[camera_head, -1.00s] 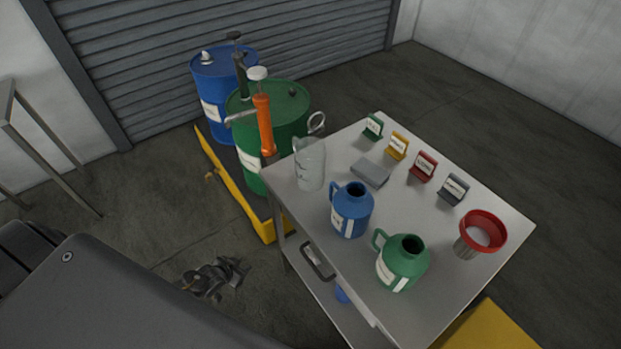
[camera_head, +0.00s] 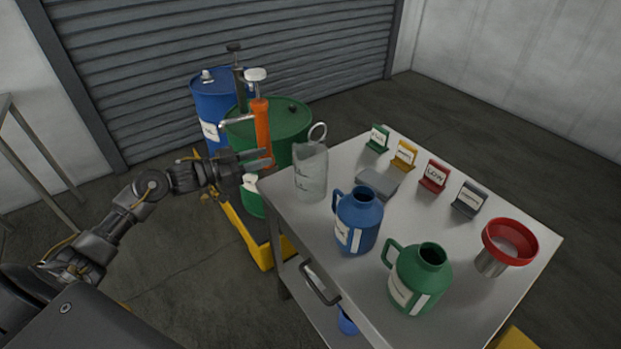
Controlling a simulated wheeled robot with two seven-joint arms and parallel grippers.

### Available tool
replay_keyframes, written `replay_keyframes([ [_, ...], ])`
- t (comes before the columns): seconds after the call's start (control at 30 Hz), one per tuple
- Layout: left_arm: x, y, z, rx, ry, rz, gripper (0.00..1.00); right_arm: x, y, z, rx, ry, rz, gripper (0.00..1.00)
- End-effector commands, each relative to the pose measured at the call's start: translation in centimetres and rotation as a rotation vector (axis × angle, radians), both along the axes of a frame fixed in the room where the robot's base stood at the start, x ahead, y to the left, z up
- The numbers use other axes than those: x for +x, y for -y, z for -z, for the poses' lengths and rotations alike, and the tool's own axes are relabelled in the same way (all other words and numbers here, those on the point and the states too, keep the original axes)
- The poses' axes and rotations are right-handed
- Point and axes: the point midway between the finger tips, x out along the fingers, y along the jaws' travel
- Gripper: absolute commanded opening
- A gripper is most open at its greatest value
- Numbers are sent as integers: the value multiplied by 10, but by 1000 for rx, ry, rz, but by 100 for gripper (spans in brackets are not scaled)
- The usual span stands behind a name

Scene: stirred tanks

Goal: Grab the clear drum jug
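The clear drum jug (camera_head: 311,176) stands upright at the far left corner of the steel table (camera_head: 455,250). It is see-through, with a label on its side, and a ring handle shows just above it. My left gripper (camera_head: 267,160) is to the left of the jug, pointing toward it, in front of the green drum. Its two fingers are apart with nothing seen between them, and a gap remains between fingertips and jug. My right gripper is not in view.
A blue jug (camera_head: 357,222) and a green jug (camera_head: 418,280) stand nearer on the table, beside a red funnel (camera_head: 509,243). Behind are a green drum (camera_head: 285,122) with an orange pump (camera_head: 262,130) and a blue drum (camera_head: 208,100). Small label stands line the table's far side.

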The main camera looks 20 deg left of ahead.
Motion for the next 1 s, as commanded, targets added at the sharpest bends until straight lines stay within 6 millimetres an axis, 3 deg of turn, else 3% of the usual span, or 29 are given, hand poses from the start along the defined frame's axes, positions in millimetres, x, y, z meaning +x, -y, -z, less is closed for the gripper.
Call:
replay_keyframes([
  [0.23, 29, 25, -1, -1, 2, 0, 32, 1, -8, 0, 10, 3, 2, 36],
  [0.53, 37, 34, -1, 0, 1, 0, 32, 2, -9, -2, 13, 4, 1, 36],
  [0.8, 64, 61, -1, -1, 2, -1, 32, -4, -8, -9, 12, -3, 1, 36],
  [1.0, 71, 67, 1, 3, 1, -2, 32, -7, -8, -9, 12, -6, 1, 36],
])
